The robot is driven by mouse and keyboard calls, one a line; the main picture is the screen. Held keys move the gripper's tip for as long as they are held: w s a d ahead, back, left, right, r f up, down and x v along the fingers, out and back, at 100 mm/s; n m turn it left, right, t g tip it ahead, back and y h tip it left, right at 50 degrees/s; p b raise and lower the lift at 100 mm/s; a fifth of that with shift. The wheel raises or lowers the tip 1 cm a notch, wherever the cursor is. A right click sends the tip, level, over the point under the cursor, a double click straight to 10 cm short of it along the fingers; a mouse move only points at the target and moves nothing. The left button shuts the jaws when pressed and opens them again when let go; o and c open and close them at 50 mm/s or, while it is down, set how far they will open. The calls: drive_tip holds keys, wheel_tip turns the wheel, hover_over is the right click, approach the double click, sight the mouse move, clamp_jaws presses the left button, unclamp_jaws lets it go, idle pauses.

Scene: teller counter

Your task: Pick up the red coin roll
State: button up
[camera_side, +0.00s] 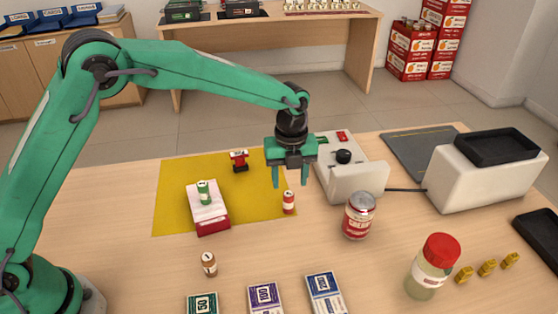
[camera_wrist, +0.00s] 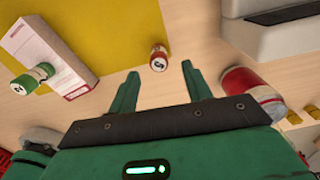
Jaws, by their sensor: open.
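The red coin roll (camera_side: 289,202) stands upright at the right edge of the yellow mat (camera_side: 172,200). In the wrist view the red coin roll (camera_wrist: 159,58) shows its numbered top, just beyond the fingertips and roughly centred between them. My green gripper (camera_side: 290,184) is open and empty, pointing down above and slightly behind the roll. Its two fingers also show in the wrist view (camera_wrist: 160,72), apart from each other. I see no contact with the roll.
A green coin roll (camera_side: 204,192) stands on a white-and-red box (camera_side: 211,220). A brown roll (camera_side: 209,264) stands in front. A can (camera_side: 359,216) and a white device (camera_side: 358,180) are close on the right. A red-and-black item (camera_side: 239,160) sits behind.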

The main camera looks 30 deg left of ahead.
sight(288, 193)
drive_tip(key=shift+f, duration=0.15)
drive_tip(key=shift+f, duration=1.2)
drive_tip(key=shift+f, duration=0.1)
drive_tip(key=shift+s+a+f, duration=0.1)
drive_tip(key=shift+f, duration=2.35)
drive_tip(key=shift+c, duration=0.4)
clamp_jaws()
